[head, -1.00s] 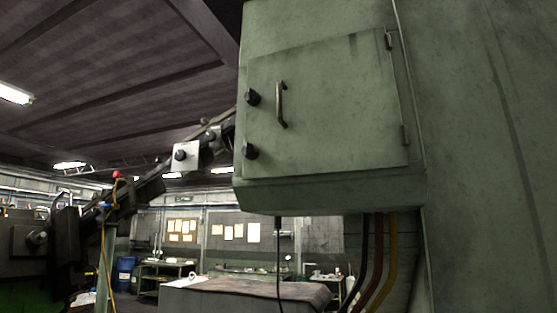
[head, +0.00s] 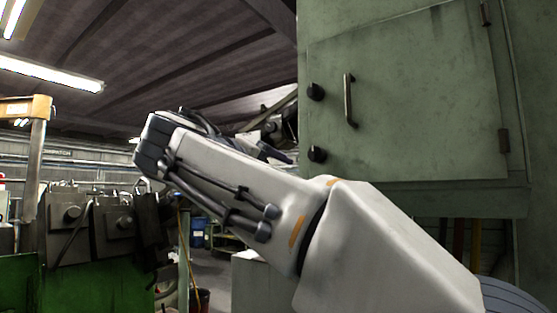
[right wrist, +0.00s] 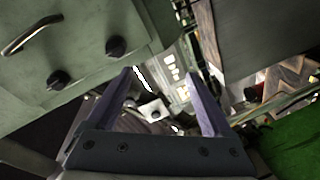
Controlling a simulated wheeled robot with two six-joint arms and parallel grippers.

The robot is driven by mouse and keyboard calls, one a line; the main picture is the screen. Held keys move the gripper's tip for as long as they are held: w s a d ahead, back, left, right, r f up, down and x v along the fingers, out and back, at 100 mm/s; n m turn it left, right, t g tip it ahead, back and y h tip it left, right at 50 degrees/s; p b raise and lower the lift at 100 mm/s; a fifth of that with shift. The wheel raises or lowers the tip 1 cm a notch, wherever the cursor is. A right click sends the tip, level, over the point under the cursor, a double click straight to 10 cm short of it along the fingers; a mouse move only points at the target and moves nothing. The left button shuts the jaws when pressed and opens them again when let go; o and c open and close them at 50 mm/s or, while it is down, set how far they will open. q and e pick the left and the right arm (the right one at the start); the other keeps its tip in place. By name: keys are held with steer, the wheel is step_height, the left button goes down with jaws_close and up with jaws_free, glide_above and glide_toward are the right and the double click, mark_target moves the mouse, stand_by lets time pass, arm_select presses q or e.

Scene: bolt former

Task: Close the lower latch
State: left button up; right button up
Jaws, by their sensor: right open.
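The green cabinet door (head: 420,100) looks shut, with a vertical bar handle (head: 349,100) and two black latch knobs at its left edge. The lower latch (head: 317,153) sits below the upper latch (head: 315,92). In the right wrist view the picture is turned: the lower latch (right wrist: 116,47) is nearer the fingers and the upper latch (right wrist: 58,80) is further left. My right gripper (right wrist: 158,80) is open and empty, its fingers apart from the knob and to its right. In the head view my right arm hides most of it. My left gripper is not in view.
A green machine with dark blocks (head: 95,228) stands at the left, beside a yellow-topped post (head: 30,150). A blue barrel (head: 198,232) is on the floor further back. The space left of the cabinet is partly filled by my arm.

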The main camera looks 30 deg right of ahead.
mark_target(313, 154)
step_height(313, 154, up, 5)
steer(key=s+d+m+g+h, duration=0.1)
steer(key=s+d+m+h, duration=0.1)
steer(key=s+d, duration=0.1)
steer(key=p+x, duration=0.1)
steer(key=x, duration=0.4)
steer(key=p+x, duration=0.1)
steer(key=x, duration=0.2)
steer(key=shift+r+p, duration=0.3)
steer(key=shift+p, duration=0.05)
steer(key=shift+w+a+f+m+b, duration=0.1)
steer(key=shift+f+m+b, duration=0.3)
steer(key=shift+m+b, duration=0.5)
steer(key=m, duration=0.3)
steer(key=shift+a+m, duration=0.15)
steer(key=shift+m, duration=0.15)
steer(key=shift+f+m+b, duration=0.25)
steer(key=shift+m+b, duration=0.65)
steer(key=shift+b, duration=0.25)
steer(key=shift+w+r+m+b, duration=0.1)
steer(key=shift+r+m+b, duration=0.1)
steer(key=shift+m+b, duration=0.75)
steer(key=shift+r+m, duration=0.25)
steer(key=shift+m, duration=0.9)
